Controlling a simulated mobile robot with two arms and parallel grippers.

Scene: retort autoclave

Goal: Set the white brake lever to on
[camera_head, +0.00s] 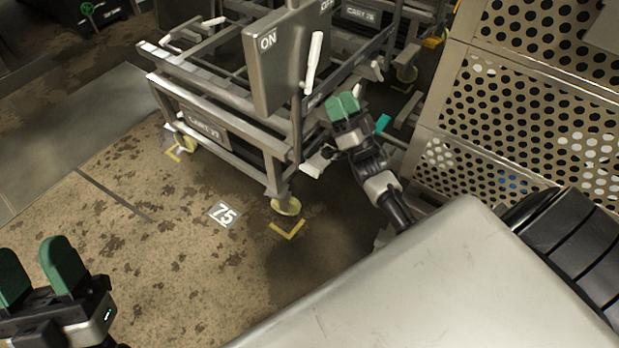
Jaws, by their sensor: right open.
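The white brake lever (313,62) is near the right edge of a grey panel (278,75) on a cart. It stands nearly upright in the picture. The panel carries an ON label at its upper left and a partly cut-off OFF label at its top right. My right gripper (342,103), with green fingertips, is open just below and right of the lever, apart from it in the picture. My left gripper (38,270) is open and empty at the lower left, far from the lever.
The metal cart (215,133) stands on wheels above yellow floor marks, by a floor sign (223,214) reading 75. A perforated metal wall (515,110) is close on the right. Another cart (365,15) stands behind. The stained floor at left is clear.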

